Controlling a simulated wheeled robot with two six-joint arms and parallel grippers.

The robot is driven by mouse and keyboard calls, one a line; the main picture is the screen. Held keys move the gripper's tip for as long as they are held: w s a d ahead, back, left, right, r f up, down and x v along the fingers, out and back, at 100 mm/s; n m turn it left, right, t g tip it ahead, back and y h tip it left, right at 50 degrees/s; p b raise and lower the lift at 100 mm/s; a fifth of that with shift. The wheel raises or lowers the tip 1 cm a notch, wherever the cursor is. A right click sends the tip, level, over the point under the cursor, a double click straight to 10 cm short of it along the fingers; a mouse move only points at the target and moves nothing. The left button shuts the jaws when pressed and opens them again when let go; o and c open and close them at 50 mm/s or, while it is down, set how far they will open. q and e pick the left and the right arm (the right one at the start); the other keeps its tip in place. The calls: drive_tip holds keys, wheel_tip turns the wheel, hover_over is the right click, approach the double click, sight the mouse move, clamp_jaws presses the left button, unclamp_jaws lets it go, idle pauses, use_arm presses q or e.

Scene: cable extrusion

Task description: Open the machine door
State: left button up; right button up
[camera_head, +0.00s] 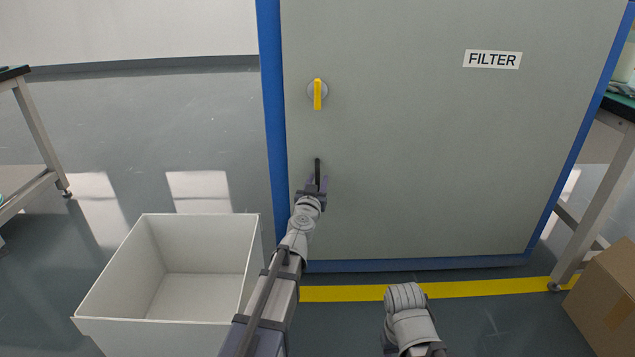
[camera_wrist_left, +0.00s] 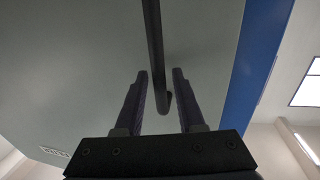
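The machine door (camera_head: 430,150) is a large grey panel in a blue frame with a FILTER label. It looks closed. A yellow knob (camera_head: 317,94) on a round grey plate sits near its left edge, pointing vertically. Below it is a dark bar handle (camera_head: 318,170), upright. My left gripper (camera_head: 317,184) is at the handle's lower part. In the left wrist view, its two fingers (camera_wrist_left: 158,100) are apart, with the handle (camera_wrist_left: 156,60) between them and a gap on each side. My right arm shows at the bottom of the head view, but its gripper fingers do not show.
A white open bin (camera_head: 120,326) stands on the floor at left, close to my left arm. A cardboard box (camera_head: 607,300) and a table leg (camera_head: 600,205) are at right. A yellow floor line (camera_head: 460,290) runs before the door.

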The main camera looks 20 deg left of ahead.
use_arm(q)
clamp_jaws()
idle(1.1)
